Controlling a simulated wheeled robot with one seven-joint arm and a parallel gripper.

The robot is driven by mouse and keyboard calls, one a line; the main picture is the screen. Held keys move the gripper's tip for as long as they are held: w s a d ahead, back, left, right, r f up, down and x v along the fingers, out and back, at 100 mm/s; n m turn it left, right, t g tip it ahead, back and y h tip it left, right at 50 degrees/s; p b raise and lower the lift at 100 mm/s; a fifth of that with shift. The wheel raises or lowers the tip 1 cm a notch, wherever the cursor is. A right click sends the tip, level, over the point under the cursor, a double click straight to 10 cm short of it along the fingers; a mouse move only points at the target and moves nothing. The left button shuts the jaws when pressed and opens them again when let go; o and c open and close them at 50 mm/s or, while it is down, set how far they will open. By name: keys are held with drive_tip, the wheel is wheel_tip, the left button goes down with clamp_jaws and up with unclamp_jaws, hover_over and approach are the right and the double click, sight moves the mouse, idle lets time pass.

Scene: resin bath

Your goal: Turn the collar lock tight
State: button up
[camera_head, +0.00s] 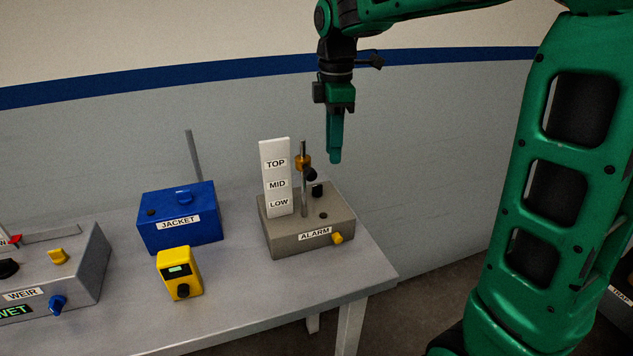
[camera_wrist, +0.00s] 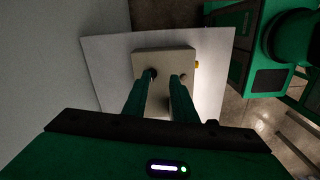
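An orange collar (camera_head: 303,160) sits around a thin upright metal rod (camera_head: 304,193) on the grey ALARM box (camera_head: 285,247). A black knob (camera_head: 311,175) on the collar's side, at about MID height, looks like the collar lock. My gripper (camera_head: 335,157) points down, just right of the rod and a little above the knob, apart from it in the head view. In the wrist view my two green fingers (camera_wrist: 163,76) are spread with a gap over the ALARM box (camera_wrist: 165,56). Nothing shows gripped. The collar is not clear there; a dark part is by the left fingertip.
A white TOP/MID/LOW plate (camera_head: 275,178) stands left of the rod. A blue JACKET box (camera_head: 180,222), a yellow meter (camera_head: 179,273) and a grey WEIR box (camera_head: 85,265) stand further left.

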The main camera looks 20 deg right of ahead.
sight(317, 190)
drive_tip(key=a+f, duration=0.1)
drive_tip(key=f, duration=0.2)
drive_tip(key=w+a+f+n, duration=0.1)
drive_tip(key=f, duration=0.3)
drive_tip(key=w+a+f+n, duration=0.1)
drive_tip(key=f, duration=0.2)
drive_tip(key=shift+w+f, duration=0.15)
drive_tip(key=shift+f, duration=0.1)
